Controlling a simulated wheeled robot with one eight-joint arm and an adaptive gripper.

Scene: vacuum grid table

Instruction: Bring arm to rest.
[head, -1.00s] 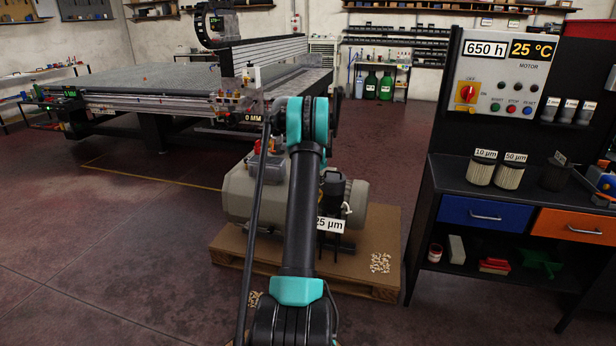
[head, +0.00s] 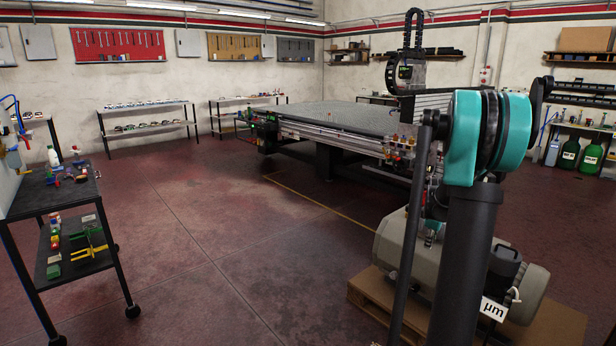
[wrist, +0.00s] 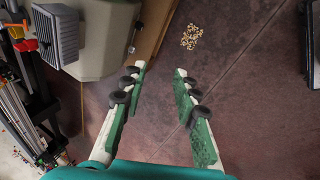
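My gripper (wrist: 161,78) shows in the wrist view with its two green-padded fingers spread apart. Nothing is between them. It hangs over bare floor beside the vacuum pump's wooden pallet (wrist: 157,25). In the head view my arm stands at the right, in front of the grey pump (head: 393,250), and the gripper itself cannot be seen there.
A pile of small pale pieces (wrist: 191,37) lies beyond the fingertips in the wrist view. The large grid table (head: 350,112) stands behind the pump. A black wheeled cart (head: 45,196) is at the left. The floor (head: 220,240) between is clear.

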